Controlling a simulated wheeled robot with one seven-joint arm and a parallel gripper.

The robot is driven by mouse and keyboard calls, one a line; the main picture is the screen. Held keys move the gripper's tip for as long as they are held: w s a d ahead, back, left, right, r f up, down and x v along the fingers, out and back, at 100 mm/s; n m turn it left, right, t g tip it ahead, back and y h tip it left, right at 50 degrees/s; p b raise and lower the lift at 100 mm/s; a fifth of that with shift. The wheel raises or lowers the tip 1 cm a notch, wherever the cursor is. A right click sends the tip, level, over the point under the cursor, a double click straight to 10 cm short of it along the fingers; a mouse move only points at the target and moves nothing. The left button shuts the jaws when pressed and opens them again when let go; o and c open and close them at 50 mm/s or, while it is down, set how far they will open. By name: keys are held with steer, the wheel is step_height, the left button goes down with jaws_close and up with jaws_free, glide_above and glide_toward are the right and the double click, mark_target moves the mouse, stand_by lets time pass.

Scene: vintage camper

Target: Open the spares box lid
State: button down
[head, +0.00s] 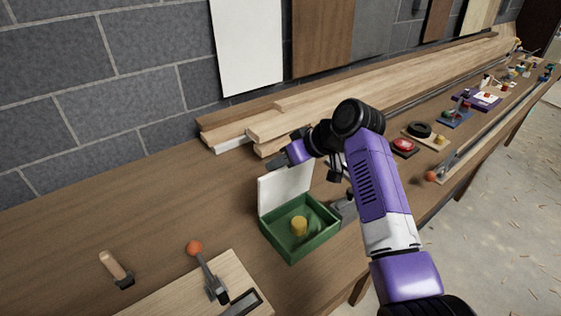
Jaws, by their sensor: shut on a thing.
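The spares box (290,258) is a green open-topped box on the wooden bench, with a round yellow thing (299,226) inside. Its white lid (284,192) stands raised, roughly upright, along the box's back edge. My gripper (278,162) is at the lid's top edge, shut on the lid. The fingertips are small and dark here, and part of the lid's right side is close to my arm.
Stacked planks (370,95) lie along the wall behind. A lever with an orange knob (195,248) and a wooden-handled tool (114,267) are at front left. A red button (403,146) and several other items line the bench to the right.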

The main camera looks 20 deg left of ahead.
steer(key=shift+f, duration=0.15)
steer(key=c, duration=1.1)
jaws_free()
steer(key=shift+w+f, duration=0.1)
steer(key=shift+o, duration=0.2)
steer(key=b+v, duration=0.1)
steer(key=v, duration=0.7)
